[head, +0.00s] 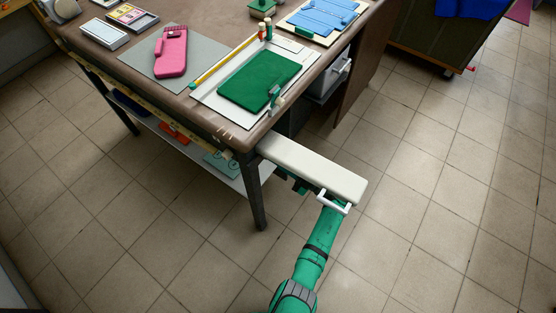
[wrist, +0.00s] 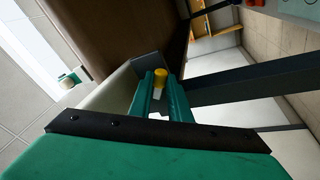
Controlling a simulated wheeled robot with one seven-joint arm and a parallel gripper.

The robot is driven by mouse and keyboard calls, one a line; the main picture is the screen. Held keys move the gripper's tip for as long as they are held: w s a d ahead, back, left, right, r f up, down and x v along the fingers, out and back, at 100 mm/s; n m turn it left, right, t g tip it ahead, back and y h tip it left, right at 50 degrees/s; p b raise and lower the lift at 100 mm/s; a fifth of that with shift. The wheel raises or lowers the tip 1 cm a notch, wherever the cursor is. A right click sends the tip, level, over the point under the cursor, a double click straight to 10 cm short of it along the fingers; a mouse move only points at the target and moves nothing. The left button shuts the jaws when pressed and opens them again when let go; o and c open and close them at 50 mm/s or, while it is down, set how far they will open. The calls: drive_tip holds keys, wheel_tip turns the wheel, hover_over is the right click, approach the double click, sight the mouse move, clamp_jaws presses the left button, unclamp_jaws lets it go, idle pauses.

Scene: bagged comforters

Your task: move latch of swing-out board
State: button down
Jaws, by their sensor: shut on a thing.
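The swing-out board (head: 312,168) is a long cream slab, sticking out from the table's near right corner, with a white handle (head: 334,203) at its outer end. In the wrist view its pale side (wrist: 105,97) is left of my fingers. The latch (wrist: 160,77) shows there as a yellow knob by a dark grey bracket under the board. My gripper (wrist: 160,92) has its two green fingers shut on the knob, one on each side. In the head view my gripper (head: 293,183) is mostly hidden under the board and the latch is not visible.
The brown table (head: 200,100) carries a green cutting board (head: 262,79), a pink case (head: 171,50) and a blue slatted item (head: 323,18). A dark table leg (head: 257,195) stands close to my gripper. A shelf (head: 185,145) runs below.

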drive_tip(key=shift+r+n+g, duration=0.1)
drive_tip(key=shift+n+g, duration=0.2)
drive_tip(key=shift+n, duration=0.2)
drive_tip(key=c, duration=1.6)
unclamp_jaws()
drive_tip(key=shift+c, duration=0.2)
drive_tip(key=shift+d, duration=0.15)
drive_tip(key=v, duration=1)
drive_tip(key=shift+s+d, duration=0.2)
drive_tip(key=shift+d, duration=0.05)
